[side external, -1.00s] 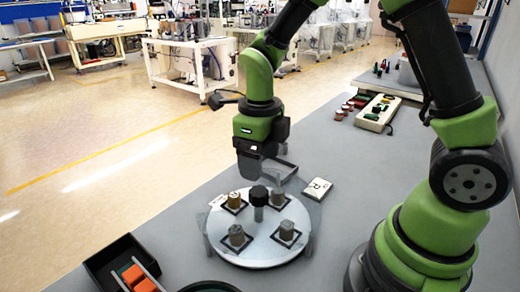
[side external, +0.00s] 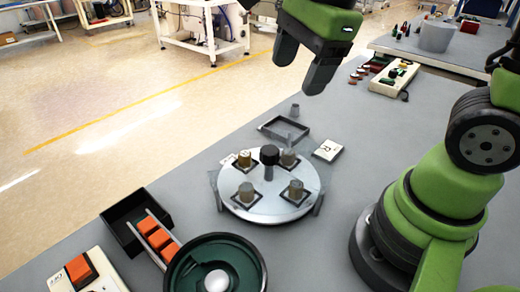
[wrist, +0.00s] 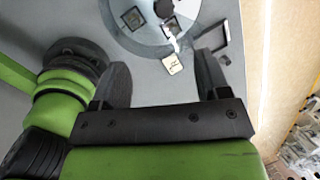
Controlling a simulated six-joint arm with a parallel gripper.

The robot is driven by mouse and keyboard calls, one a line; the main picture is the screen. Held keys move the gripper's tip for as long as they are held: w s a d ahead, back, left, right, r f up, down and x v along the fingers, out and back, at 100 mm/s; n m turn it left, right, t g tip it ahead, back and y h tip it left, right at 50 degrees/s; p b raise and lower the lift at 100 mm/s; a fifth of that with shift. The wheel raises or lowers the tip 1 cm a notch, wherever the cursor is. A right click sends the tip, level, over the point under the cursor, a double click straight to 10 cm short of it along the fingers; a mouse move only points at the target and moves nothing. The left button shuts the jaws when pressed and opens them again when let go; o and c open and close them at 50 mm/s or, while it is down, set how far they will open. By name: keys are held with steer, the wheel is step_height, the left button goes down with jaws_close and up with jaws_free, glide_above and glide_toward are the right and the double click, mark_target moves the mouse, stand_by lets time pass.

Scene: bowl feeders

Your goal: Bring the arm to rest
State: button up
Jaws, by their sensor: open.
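My gripper (side external: 302,72) is raised well above the table in the side external view, with its two dark fingers apart and nothing between them. In the wrist view my gripper (wrist: 168,85) also shows open and empty. Below it on the table stands a round metal plate (side external: 262,205) with a black central knob (side external: 269,155). Several cylindrical parts stand on the plate in dark square frames, one brass-coloured (side external: 244,159) and others grey-brown. The plate also shows at the top of the wrist view (wrist: 128,40).
A dark tray (side external: 283,130) with a small grey part lies behind the plate, beside a white card marked R (side external: 327,150). A button box (side external: 392,80) is behind.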

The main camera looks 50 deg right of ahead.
steer(key=s+r+n+t, duration=0.2)
steer(key=s+n, duration=0.2)
steer(key=n, duration=0.4)
steer(key=s+r+n+t+y, duration=0.1)
steer(key=s+r+n+t, duration=0.1)
steer(key=s+n, duration=0.3)
steer(key=r+n, duration=0.1)
steer(key=n, duration=0.3)
steer(key=shift+a+n, duration=0.3)
